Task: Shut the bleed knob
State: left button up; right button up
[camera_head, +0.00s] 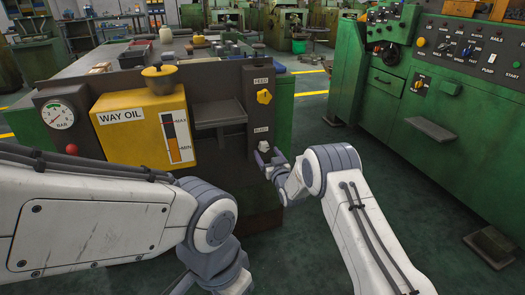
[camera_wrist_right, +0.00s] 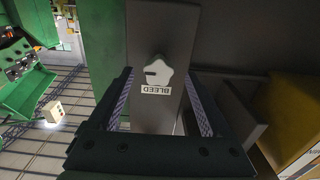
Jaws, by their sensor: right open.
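The bleed knob is a pale, lobed knob (camera_head: 264,146) low on the dark upright panel, under its small label. It shows larger in the right wrist view (camera_wrist_right: 158,71), with the BLEED label (camera_wrist_right: 155,90) upside down beside it. My right gripper (camera_head: 270,157) is at the knob in the head view, partly hiding it. In the wrist view its two fingers (camera_wrist_right: 158,76) stand apart, one on each side of the knob, with clear gaps. Nothing is held. My left arm bends down at the lower left, and its gripper is out of view.
A green machine (camera_head: 460,90) stands at the right, with open floor between.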

aim_at(265, 149)
jog(key=shift+b+x, duration=0.4)
jog(key=shift+x, duration=1.75)
jog(key=shift+c, duration=0.3)
